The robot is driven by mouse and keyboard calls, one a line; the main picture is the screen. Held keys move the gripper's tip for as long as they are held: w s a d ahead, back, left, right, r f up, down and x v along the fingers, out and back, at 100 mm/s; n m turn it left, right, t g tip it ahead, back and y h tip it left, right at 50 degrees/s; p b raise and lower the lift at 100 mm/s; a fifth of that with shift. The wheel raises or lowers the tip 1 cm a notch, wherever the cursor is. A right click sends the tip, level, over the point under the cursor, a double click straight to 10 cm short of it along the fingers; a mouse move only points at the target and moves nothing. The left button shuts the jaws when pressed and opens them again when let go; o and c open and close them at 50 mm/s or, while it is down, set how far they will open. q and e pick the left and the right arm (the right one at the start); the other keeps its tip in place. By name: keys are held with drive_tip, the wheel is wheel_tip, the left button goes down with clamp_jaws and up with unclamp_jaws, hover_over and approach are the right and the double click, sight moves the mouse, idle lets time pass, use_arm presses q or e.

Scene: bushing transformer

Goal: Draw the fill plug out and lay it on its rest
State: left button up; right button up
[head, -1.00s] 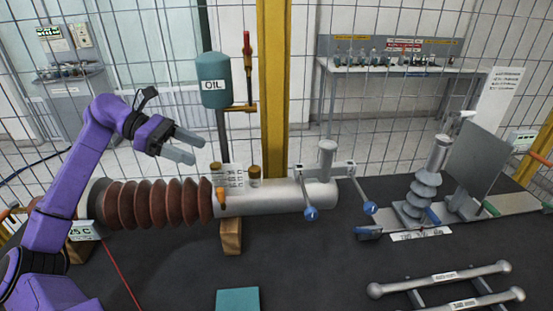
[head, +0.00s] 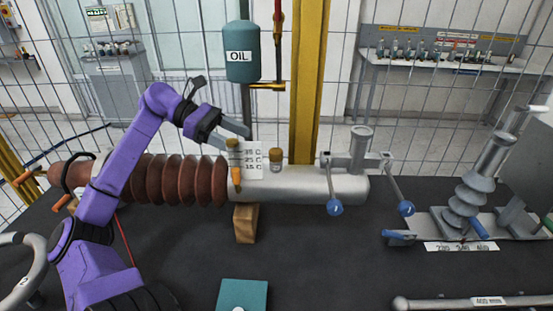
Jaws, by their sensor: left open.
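The bushing (head: 300,184) lies across the bench, with a ribbed red-brown body at left and a grey metal barrel at right. Two small brown-gold caps stand on the barrel, a left cap (head: 233,146) and a right cap (head: 276,158); I cannot tell for sure which is the fill plug. My left gripper (head: 236,137) is open, its grey fingers at the left cap and partly overlapping it in the view; contact cannot be told. A teal block (head: 243,294) lies on the bench in front; whether it is the plug's rest is unclear. My right gripper is out of view.
An oil tank (head: 242,52) and yellow post (head: 307,80) stand behind the barrel. A white scale card (head: 252,160) and an orange-handled part (head: 237,180) are close to the left cap. Blue-ended handles (head: 335,208) project at right. The dark bench front is mostly clear.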

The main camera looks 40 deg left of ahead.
sight(271, 150)
use_arm(q)
drive_tip(key=p+x, duration=0.1)
drive_tip(key=x, duration=0.1)
drive_tip(key=p+x, duration=0.1)
drive_tip(key=x, duration=0.2)
drive_tip(key=p+x, duration=0.1)
drive_tip(key=x, duration=0.1)
drive_tip(key=shift+w+d+r, duration=0.25)
drive_tip(key=shift+w, duration=0.1)
drive_tip(key=shift+w+d+f, duration=0.1)
drive_tip(key=shift+d+f, duration=0.05)
drive_tip(key=shift+d, duration=0.05)
drive_tip(key=c, duration=1.1)
